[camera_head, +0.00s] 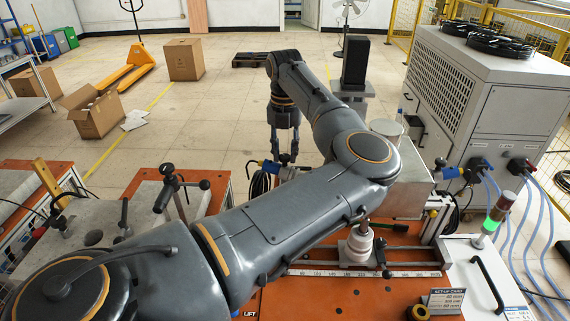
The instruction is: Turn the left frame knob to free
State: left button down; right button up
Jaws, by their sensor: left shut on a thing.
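My left gripper (285,157) points down beyond my own grey arm, which crosses the view from the lower left. Its fingers are shut on a small part at their tips, seemingly the left frame knob. That part is too small and too covered to make out its shape or its turn position. My forearm hides much of the frame just in front of the gripper. My right gripper is not in view.
A white stacked insulator-like piece (360,242) stands by a ruler rail (415,273) on the orange bench (330,298). A grey cabinet (490,100) stands at right.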

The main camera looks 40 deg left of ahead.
aim_at(285, 156)
pick_arm(q)
jog(key=n+b, duration=0.2)
jog(key=b, duration=0.1)
jog(key=shift+f+n, duration=0.25)
jog(key=shift+n, duration=0.15)
jog(key=n+b, duration=0.2)
jog(key=n, duration=0.1)
jog(key=shift+r+n+b, duration=0.1)
jog(key=shift+n+b, duration=0.2)
jog(key=shift+b, duration=0.05)
jog(key=n+b, duration=0.1)
jog(key=n, duration=0.2)
jog(key=shift+r, duration=0.1)
jog(key=shift+r+n+b, duration=0.1)
jog(key=shift+n+b, duration=0.5)
jog(key=shift+n, duration=1.2)
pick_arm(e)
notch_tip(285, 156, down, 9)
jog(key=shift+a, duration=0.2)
pick_arm(q)
jog(key=c, duration=1)
grip_release()
jog(key=shift+c, duration=0.2)
notch_tip(285, 156, up, 12)
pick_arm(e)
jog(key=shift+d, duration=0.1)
